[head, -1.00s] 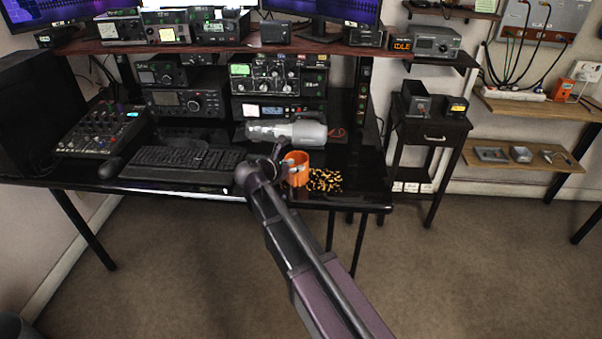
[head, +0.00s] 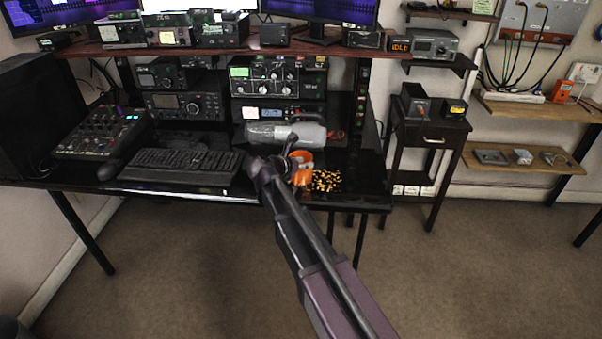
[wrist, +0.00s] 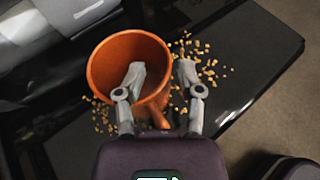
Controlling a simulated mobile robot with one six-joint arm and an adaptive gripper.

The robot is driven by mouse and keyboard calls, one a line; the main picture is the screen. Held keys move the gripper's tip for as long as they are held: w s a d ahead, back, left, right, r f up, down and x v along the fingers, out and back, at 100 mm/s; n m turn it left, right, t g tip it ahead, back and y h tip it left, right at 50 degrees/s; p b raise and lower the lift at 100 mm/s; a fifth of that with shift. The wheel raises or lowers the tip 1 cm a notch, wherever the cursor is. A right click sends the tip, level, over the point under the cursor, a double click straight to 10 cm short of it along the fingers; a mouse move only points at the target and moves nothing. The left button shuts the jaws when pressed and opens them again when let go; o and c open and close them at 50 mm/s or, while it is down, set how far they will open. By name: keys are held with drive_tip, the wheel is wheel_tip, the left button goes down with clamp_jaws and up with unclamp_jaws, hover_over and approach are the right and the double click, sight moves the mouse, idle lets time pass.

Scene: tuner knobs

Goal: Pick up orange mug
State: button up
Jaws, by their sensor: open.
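The orange mug (head: 303,178) stands near the front edge of the black desk in the head view, partly hidden by my arm. In the wrist view the orange mug (wrist: 102,72) shows its open mouth and empty-looking inside, with its handle (wrist: 158,118) pointing toward me. My gripper (wrist: 160,74) is open over the mug's right side. The left fingertip overlaps the mouth, and the right fingertip is just outside the right wall. I cannot tell how deep the left fingertip sits. In the head view my gripper (head: 286,156) is small and partly hidden at the mug.
Yellow bits (head: 326,181) lie scattered on the desk around the mug. A grey cylindrical object (head: 286,132) lies close behind it. A keyboard (head: 183,163) is to the left, and radio equipment (head: 277,77) stands behind. The desk's front right corner is mostly clear.

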drive_tip(key=shift+a, duration=0.1)
drive_tip(key=shift+f, duration=0.1)
clamp_jaws()
drive_tip(key=shift+w+a+r+p, duration=0.1)
drive_tip(key=shift+w+r+p, duration=0.15)
drive_tip(key=shift+p, duration=0.35)
drive_tip(key=shift+r+p, duration=0.15)
drive_tip(key=shift+p, duration=0.15)
drive_tip(key=r+p, duration=0.2)
drive_tip(key=shift+s+r, duration=0.3)
drive_tip(key=shift+r, duration=0.1)
drive_tip(key=s+a+r+p, duration=0.1)
drive_tip(key=s, duration=1.5)
